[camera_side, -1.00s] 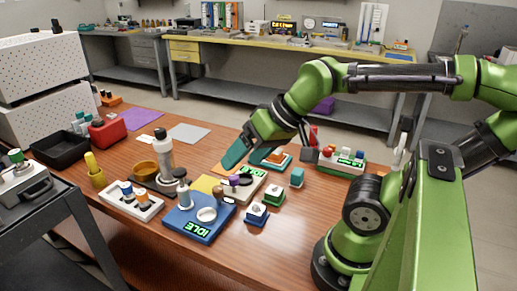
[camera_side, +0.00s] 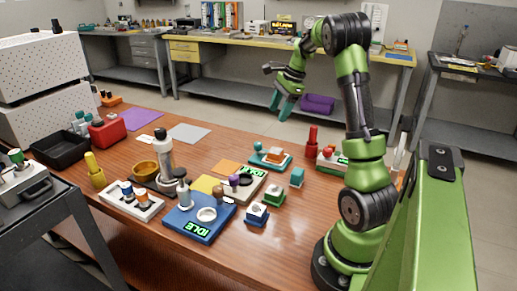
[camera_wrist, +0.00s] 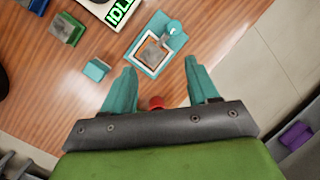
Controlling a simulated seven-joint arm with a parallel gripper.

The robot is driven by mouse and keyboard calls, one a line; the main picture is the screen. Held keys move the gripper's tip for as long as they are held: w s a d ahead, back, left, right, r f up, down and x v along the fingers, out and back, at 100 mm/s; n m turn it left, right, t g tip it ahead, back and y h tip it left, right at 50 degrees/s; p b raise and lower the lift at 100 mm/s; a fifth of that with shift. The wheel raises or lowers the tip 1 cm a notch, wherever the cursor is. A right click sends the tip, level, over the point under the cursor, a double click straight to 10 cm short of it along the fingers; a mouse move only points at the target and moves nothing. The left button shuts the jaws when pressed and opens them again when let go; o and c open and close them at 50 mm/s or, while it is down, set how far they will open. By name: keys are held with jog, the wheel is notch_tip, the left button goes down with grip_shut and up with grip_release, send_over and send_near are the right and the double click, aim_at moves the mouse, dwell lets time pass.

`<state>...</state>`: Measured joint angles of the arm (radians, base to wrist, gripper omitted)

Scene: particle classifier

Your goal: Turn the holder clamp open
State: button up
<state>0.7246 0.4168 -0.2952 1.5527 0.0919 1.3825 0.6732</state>
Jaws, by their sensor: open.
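A teal holder (camera_side: 269,161) sits on the wooden table near its far edge. It bears an orange and white square frame and a small teal knob (camera_side: 267,146). In the wrist view the holder (camera_wrist: 176,42) lies ahead of my fingers, with a grey square inside the frame and a round teal clamp knob (camera_wrist: 173,27) at its upper right corner. My gripper (camera_side: 283,106) hangs high above and beyond the table's far edge, clear of the holder. Its two teal fingers (camera_wrist: 160,68) are spread apart, with nothing held between them.
A red bottle-shaped thing (camera_side: 312,138) stands right of the holder; its red top (camera_wrist: 156,102) shows between my fingers. A teal block (camera_side: 297,178), a green block (camera_side: 273,196) and a blue IDLE device (camera_side: 190,222) are nearer. A purple bin (camera_side: 318,103) lies beyond the table.

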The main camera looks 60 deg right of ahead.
aim_at(258, 143)
jog(key=w+f+m, duration=0.1)
jog(key=w+f, duration=0.1)
jog(key=f, duration=0.2)
jog(key=w+f+m, duration=0.2)
jog(key=f, duration=0.3)
jog(key=w+f+m, duration=0.1)
jog(key=w+f, duration=0.2)
jog(key=f, duration=0.2)
jog(key=shift+a+m+t+y, duration=0.2)
jog(key=shift+m+t+y, duration=0.1)
jog(key=shift+m, duration=0.1)
jog(key=shift+r, duration=0.1)
jog(key=c, duration=1)
jog(key=shift+c, duration=0.2)
